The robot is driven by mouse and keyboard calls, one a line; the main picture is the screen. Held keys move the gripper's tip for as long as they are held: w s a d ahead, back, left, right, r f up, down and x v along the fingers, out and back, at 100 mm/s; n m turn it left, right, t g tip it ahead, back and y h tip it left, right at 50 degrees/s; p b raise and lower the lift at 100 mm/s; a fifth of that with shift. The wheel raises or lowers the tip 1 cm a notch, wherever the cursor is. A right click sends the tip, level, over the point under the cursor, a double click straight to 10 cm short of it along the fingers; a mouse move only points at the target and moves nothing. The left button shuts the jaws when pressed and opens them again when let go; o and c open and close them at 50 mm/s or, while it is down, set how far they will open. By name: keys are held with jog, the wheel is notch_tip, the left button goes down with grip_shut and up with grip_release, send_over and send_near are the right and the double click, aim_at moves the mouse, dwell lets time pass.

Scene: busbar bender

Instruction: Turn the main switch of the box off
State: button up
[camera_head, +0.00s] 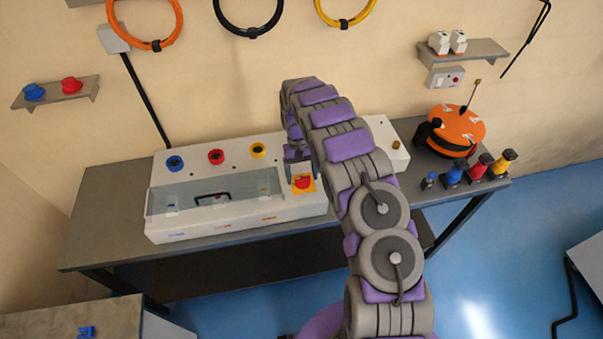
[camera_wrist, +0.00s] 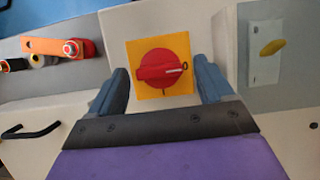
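The main switch is a red rotary knob (camera_wrist: 160,68) on a yellow square plate (camera_wrist: 180,45). In the wrist view the white line on the knob points right, toward a "0" mark; another mark sits below the knob. In the head view the switch (camera_head: 303,183) is on the right part of the white box (camera_head: 290,210). My gripper (camera_head: 299,168) is just above and behind it there. In the wrist view the blue-grey fingers of my gripper (camera_wrist: 165,80) are spread on either side of the knob, with visible gaps. Nothing is held.
The box stands on a grey table (camera_head: 100,195). Blue, red and yellow round fittings (camera_head: 216,157) line its back, beside a clear cover (camera_head: 230,188). An orange round device (camera_head: 457,128) and several colored connectors (camera_head: 480,168) stand at the right. Blue floor is in front.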

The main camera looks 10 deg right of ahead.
jog(key=p+v, duration=1.5)
jog(key=v, duration=0.2)
dwell(0.6)
jog(key=shift+w+a+p, duration=0.1)
jog(key=shift+p, duration=0.25)
jog(key=shift+r, duration=0.2)
dwell(0.3)
